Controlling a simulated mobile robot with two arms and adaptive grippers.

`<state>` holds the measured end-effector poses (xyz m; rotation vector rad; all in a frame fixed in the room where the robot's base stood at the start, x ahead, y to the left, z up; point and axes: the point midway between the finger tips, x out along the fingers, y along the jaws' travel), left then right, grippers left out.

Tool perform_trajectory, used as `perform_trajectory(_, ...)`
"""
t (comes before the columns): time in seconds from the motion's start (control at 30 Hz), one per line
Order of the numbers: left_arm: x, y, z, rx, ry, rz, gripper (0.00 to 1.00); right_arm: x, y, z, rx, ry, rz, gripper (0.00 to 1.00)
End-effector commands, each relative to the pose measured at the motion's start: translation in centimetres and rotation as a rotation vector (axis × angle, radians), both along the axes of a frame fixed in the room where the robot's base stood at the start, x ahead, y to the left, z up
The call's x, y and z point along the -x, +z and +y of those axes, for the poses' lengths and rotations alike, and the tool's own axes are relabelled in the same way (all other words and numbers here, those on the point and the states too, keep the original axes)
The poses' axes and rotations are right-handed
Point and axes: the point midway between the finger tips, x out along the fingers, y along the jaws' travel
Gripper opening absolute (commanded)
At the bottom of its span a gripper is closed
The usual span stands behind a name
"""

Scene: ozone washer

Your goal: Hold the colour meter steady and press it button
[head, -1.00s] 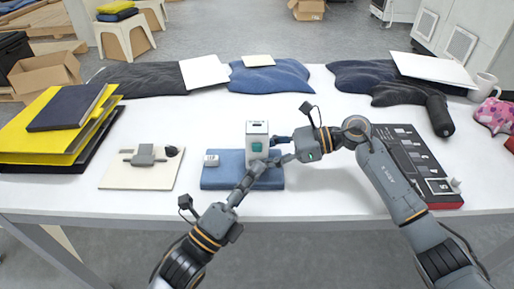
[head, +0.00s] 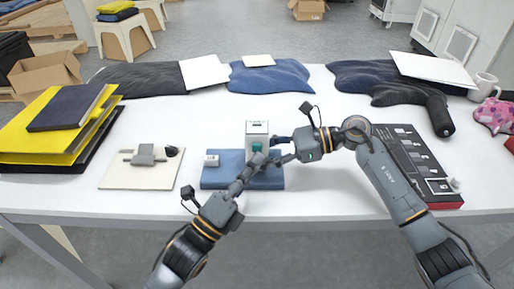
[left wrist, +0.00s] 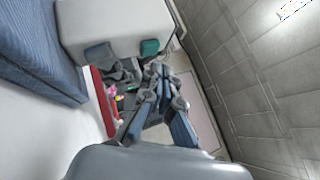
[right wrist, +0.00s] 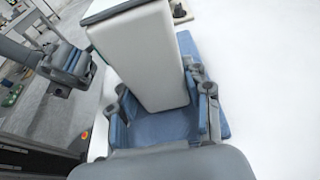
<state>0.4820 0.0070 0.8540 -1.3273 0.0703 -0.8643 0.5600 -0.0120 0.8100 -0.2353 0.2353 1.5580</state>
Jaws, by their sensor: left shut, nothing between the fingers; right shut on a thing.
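The white colour meter (head: 257,130) stands upright on a folded blue cloth (head: 213,180) at mid-table. It has a dark slot on top and a green button (head: 257,147) on its front. My right gripper (head: 281,148) is shut on the lower body of the meter from the right; the right wrist view shows its fingers on both sides of the white body (right wrist: 143,60). My left gripper (head: 256,163) is shut and empty, its tips just in front of the meter, close below the button. In the left wrist view the green button (left wrist: 149,47) shows just beyond the fingertips; contact is unclear.
A beige board with a grey device (head: 145,155) lies further left, beside yellow folders (head: 50,135). A black chart board (head: 412,160) lies right. Dark fabrics line the back.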

Motion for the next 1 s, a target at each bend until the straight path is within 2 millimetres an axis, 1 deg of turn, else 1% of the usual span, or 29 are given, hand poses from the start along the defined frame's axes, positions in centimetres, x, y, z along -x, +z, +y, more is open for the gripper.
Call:
perform_trajectory(0.67,0.00,-0.02,0.01,0.000,0.000,0.000,0.00,0.00,-0.04,0.00,0.001,0.000,0.000,0.31)
perform_trajectory(1.0,-0.85,0.00,0.01,0.000,0.000,0.000,0.00,0.00,-0.04,0.00,0.001,0.000,0.000,0.31)
